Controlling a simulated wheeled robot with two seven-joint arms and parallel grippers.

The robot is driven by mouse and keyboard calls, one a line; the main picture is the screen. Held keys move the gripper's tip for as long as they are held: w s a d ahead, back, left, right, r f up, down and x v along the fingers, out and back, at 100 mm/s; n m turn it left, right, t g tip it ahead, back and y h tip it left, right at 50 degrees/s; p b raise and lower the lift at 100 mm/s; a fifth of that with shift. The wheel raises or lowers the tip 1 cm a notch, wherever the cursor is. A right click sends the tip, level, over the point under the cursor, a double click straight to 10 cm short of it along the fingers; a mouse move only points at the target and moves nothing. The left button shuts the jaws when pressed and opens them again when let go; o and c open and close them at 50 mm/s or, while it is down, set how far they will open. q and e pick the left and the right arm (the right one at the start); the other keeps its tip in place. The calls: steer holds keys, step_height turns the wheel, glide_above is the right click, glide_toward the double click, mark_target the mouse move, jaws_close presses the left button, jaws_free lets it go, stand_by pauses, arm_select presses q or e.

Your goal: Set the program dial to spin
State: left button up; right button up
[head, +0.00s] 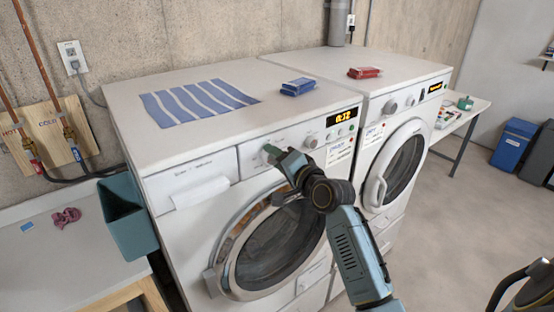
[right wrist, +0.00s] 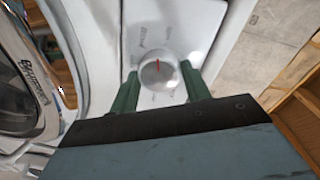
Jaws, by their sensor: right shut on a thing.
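The program dial (right wrist: 158,73) is a round, pale knob with a red pointer mark, on the white control panel of the left-hand washer (head: 157,160). In the right wrist view the red mark points up in the picture. Small labels surround the dial but are too blurred to read. My right gripper (head: 270,154) is at the panel, its green fingers (right wrist: 160,90) shut on the dial from both sides. In the head view the gripper mostly hides the dial.
A second knob (head: 311,141) and a lit display (head: 341,117) sit right of my gripper. The washer's round door (head: 275,245) is below. A second machine (head: 405,85) stands to the right.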

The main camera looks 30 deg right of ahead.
steer(key=shift+m, duration=1.1)
steer(key=shift+y, duration=0.3)
steer(key=o, duration=1)
steer(key=shift+c, duration=0.2)
steer(key=shift+s, duration=0.15)
steer(key=s+d+r+b, duration=0.1)
steer(key=s+b, duration=0.1)
steer(key=s, duration=1.1)
